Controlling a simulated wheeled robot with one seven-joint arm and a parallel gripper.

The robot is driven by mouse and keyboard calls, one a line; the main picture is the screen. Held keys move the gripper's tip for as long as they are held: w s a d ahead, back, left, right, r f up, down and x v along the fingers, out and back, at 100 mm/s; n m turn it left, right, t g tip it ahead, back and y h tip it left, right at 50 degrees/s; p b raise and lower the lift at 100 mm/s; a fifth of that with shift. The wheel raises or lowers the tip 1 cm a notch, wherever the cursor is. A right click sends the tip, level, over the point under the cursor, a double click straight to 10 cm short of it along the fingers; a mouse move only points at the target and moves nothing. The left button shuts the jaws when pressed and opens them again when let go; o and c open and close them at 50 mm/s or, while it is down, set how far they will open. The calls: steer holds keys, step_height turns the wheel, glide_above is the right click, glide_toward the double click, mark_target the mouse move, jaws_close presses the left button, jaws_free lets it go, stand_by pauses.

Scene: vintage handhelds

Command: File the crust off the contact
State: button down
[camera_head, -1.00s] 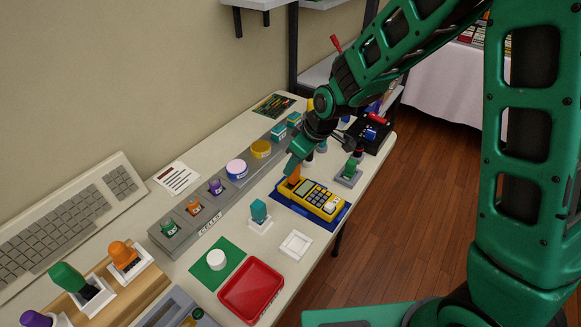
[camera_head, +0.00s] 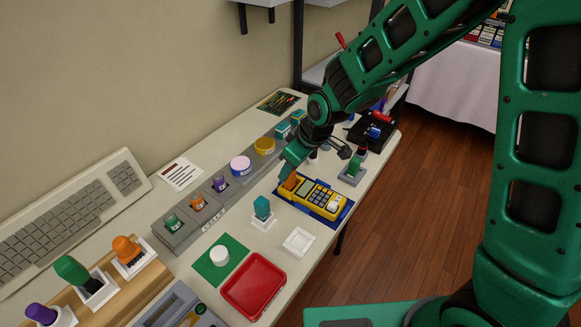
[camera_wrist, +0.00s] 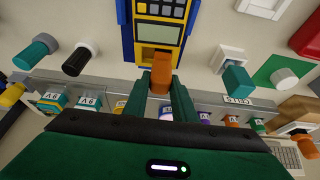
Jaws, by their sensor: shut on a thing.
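The yellow handheld (camera_head: 313,196) with a dark keypad lies on a blue mat (camera_head: 345,212) near the table's right edge. It also shows at the top of the wrist view (camera_wrist: 158,30). My gripper (camera_head: 287,176) is at the handheld's left end, shut on an orange block-shaped tool (camera_wrist: 160,76). In the wrist view the tool sits between both fingers, and its far end meets or overlaps the near end of the handheld. I cannot tell whether it touches. The contact and its crust cannot be made out; the tool and fingers cover that end.
A grey rack marked CELLS (camera_head: 206,228) holds several coloured cells behind the handheld. A teal block in a white holder (camera_head: 262,210), a white square tray (camera_head: 298,241), a red tray (camera_head: 254,286) and a green mat (camera_head: 207,263) stand nearby. A green-topped holder (camera_head: 353,170) is close on the right.

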steer(key=shift+w+d, duration=0.65)
steer(key=shift+w, duration=0.15)
steer(key=shift+w+d, duration=0.6)
steer(key=shift+w, duration=0.2)
steer(key=shift+s, duration=0.1)
steer(key=shift+s+a+f, duration=0.1)
steer(key=shift+s+a, duration=1.2)
steer(key=shift+s, duration=0.25)
